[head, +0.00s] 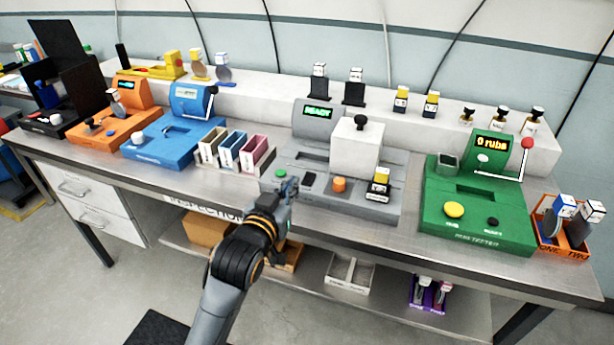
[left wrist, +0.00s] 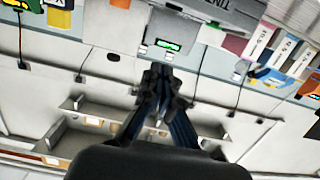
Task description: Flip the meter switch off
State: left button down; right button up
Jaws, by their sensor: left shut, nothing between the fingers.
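A grey machine (head: 352,203) with a green READY display (head: 317,112) stands mid-bench. I cannot tell for certain that this machine is the meter. My left gripper (head: 289,186) is shut and empty, at the machine's front left edge. My right gripper is not in view.
An orange knob (head: 339,184) and a yellow-topped module (head: 380,180) sit right of the switch. A green tester (head: 478,212) stands to the right. Colored bins (head: 229,149) and a blue machine (head: 162,139) stand left. The bench front edge (head: 420,252) has a narrow clear strip.

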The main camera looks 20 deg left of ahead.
pick_arm(q)
jog(key=p, duration=0.1)
send_over(307, 183)
jog(key=s, duration=0.1)
jog(key=shift+f, duration=0.6)
jog(key=f, duration=0.1)
jog(key=w+f, duration=0.1)
jog(key=f, duration=0.1)
jog(key=shift+f, duration=0.6)
